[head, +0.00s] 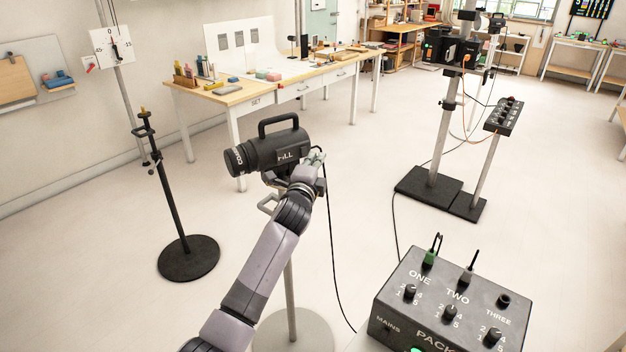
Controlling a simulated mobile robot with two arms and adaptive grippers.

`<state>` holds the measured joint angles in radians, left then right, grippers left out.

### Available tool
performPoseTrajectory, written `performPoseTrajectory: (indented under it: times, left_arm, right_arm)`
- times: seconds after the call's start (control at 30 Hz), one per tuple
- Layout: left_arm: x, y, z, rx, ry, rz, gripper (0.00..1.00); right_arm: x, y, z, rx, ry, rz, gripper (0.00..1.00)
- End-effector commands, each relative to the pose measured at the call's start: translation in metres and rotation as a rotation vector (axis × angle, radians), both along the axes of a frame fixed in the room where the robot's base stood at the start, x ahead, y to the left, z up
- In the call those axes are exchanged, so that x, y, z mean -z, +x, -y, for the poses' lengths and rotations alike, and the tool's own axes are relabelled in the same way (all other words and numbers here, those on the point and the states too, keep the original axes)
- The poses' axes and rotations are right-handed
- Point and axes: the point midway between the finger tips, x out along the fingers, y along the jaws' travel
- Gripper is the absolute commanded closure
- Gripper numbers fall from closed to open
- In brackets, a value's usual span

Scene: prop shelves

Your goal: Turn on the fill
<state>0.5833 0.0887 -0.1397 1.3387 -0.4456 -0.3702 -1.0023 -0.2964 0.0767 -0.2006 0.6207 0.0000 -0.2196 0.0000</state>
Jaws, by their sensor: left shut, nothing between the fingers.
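The fill (262,152) is a black lamp head with a top handle and white lettering, partly covered by my arm. It stands on a grey pole with a round base, its barrel pointing left. No glow shows on it, but its front faces mostly away. My left gripper (316,157) is at the lamp's right, rear end, shut and empty. I cannot tell whether it touches the lamp. The power pack (452,300), lower right, has knobs and sockets ONE, TWO and THREE. A green plug (430,257) is in ONE and a grey plug (467,274) in TWO; THREE looks empty. My right gripper is out of view.
A black cable (333,265) hangs from the lamp to the floor. A thin stand (175,200) with a round black base is at left. A control box on a pole (503,117) and a heavier stand (430,187) are at right. A workbench (265,92) is behind.

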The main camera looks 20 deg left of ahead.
Motion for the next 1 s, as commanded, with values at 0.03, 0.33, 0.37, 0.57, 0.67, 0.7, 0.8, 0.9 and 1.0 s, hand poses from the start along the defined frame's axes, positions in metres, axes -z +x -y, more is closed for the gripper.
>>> performPoseTrajectory:
  times: [0.03, 0.33, 0.37, 0.57, 0.67, 0.7, 0.8, 0.9, 1.0]
  left_arm:
    - [0.0, -0.005, -0.001, -0.002, 0.002, 0.001, 1.0]
    - [-0.002, -0.04, 0.002, -0.001, 0.002, 0.001, 1.0]
    - [-0.003, -0.045, 0.003, 0.0, 0.002, 0.001, 1.0]
    - [-0.006, -0.077, 0.006, 0.001, 0.001, 0.001, 1.0]
    - [-0.007, -0.088, 0.007, 0.001, 0.001, 0.001, 1.0]
    - [-0.007, -0.091, 0.007, 0.0, 0.001, 0.0, 1.0]
    - [-0.009, -0.097, 0.008, 0.0, 0.001, 0.001, 1.0]
    - [-0.01, -0.099, 0.008, 0.0, 0.0, 0.001, 1.0]
    - [-0.01, -0.1, 0.008, 0.0, 0.0, 0.0, 1.0]
  right_arm:
    - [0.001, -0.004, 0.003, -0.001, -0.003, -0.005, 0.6]
    - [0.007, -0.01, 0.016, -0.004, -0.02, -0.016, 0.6]
    - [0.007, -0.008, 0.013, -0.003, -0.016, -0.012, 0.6]
    - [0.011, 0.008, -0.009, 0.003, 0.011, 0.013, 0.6]
    - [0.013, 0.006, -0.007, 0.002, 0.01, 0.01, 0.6]
    - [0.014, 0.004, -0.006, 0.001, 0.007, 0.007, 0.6]
    - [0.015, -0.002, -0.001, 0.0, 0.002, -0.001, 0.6]
    - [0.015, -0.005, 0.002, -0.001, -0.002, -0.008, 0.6]
    - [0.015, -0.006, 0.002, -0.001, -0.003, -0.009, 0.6]
